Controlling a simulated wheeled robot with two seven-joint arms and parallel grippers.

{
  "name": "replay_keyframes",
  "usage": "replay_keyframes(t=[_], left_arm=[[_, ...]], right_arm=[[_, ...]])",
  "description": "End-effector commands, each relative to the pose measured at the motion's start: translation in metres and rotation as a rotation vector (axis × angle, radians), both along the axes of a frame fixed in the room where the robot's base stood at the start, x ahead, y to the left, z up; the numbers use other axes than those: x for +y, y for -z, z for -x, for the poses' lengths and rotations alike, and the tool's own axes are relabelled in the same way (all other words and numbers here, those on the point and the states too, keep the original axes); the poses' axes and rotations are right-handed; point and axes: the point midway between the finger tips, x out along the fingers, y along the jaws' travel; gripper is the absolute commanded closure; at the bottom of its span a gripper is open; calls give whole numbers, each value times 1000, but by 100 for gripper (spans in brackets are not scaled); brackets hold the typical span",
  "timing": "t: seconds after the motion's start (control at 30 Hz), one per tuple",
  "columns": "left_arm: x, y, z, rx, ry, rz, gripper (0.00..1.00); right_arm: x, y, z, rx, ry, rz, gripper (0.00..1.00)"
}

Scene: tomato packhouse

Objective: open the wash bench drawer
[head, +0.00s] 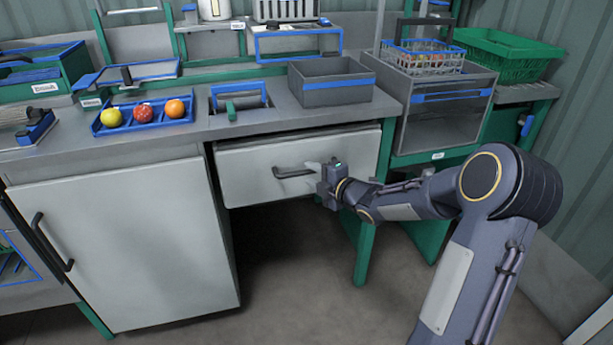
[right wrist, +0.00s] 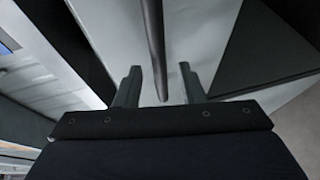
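The wash bench drawer (head: 250,172) is a light grey front under the worktop, with a dark bar handle (head: 288,174). A dark gap shows along its top edge; I cannot tell whether it stands slightly out. My right gripper (head: 315,177) is at the right end of the handle. In the right wrist view, the handle (right wrist: 154,45) runs between the two separated fingers of the right gripper (right wrist: 160,85), with a gap on both sides. My left gripper is not in view.
A white cupboard door (head: 125,240) with its own dark handle is left of the drawer. Green bench legs (head: 364,255) stand at the right. On the worktop are a blue tray (head: 100,128) with tomatoes and a grey bin (head: 330,83). Floor below the drawer is clear.

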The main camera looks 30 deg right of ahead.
Motion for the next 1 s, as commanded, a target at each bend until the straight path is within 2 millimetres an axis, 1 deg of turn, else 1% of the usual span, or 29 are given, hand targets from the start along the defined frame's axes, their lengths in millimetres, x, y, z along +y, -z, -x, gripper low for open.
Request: replay_keyframes(t=[0.03,0.1,0.2,0.33,0.53,0.57,0.8,0.83,1.0], left_arm=[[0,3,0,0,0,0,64],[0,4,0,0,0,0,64],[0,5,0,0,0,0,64],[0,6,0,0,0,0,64],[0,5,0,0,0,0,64],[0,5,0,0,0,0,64],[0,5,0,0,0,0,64],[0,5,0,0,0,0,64],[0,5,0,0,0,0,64]], right_arm=[[2,3,-8,-1,-1,-1,64],[3,5,-17,0,0,-2,64],[5,5,-25,0,0,-2,64],[5,6,-29,1,1,-2,64],[5,5,-29,1,2,-1,64],[5,5,-29,1,2,-1,67],[5,5,-29,2,2,-2,98],[5,5,-29,2,2,-2,100],[5,5,-29,2,2,-2,100]])
